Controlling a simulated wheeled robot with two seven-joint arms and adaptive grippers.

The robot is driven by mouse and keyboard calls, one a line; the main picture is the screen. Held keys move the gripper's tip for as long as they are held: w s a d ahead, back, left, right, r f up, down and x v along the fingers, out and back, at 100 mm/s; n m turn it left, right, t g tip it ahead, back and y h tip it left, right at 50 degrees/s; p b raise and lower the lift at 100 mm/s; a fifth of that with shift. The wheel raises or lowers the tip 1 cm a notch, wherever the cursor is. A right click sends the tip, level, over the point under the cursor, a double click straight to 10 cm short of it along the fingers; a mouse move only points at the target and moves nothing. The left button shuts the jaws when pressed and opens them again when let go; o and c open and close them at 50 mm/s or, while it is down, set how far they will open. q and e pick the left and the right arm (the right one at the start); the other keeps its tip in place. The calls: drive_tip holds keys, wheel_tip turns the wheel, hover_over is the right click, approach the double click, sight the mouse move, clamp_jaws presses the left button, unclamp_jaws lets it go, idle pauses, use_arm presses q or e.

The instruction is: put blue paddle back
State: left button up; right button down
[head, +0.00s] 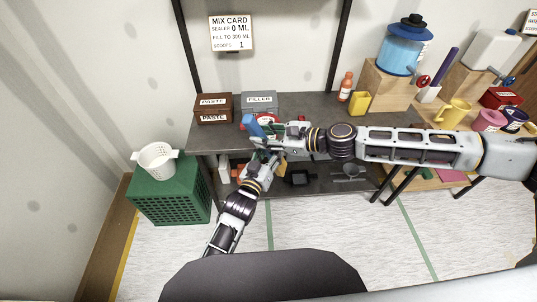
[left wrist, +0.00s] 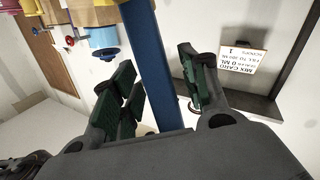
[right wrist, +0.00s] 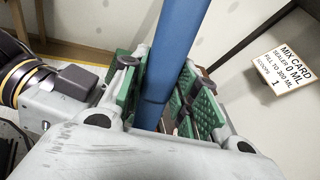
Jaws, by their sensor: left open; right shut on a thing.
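The blue paddle (head: 252,125) is up over the left part of the grey table, where my two grippers meet. My right gripper (head: 270,130) is shut on it; in the right wrist view the blue shaft (right wrist: 168,60) stands between the green finger pads (right wrist: 160,95). My left gripper (head: 264,157) is open just below. In the left wrist view the shaft (left wrist: 152,60) runs between its spread green fingers (left wrist: 160,90). The paddle's lower end is hidden by the grippers. A white holder (head: 428,94) with a purple stick (head: 446,66) in it stands to the right.
Brown paste box (head: 213,110) and grey filler box (head: 259,104) sit behind my grippers. The table's right-middle is partly free.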

use_arm(q)
clamp_jaws()
use_arm(e)
drive_tip(key=c, duration=1)
unclamp_jaws()
drive_tip(key=shift+d, duration=0.15)
drive_tip(key=v, duration=1.1)
drive_tip(key=shift+s+d, duration=0.2)
drive_tip(key=shift+d, duration=0.1)
drive_tip(key=shift+w, duration=0.1)
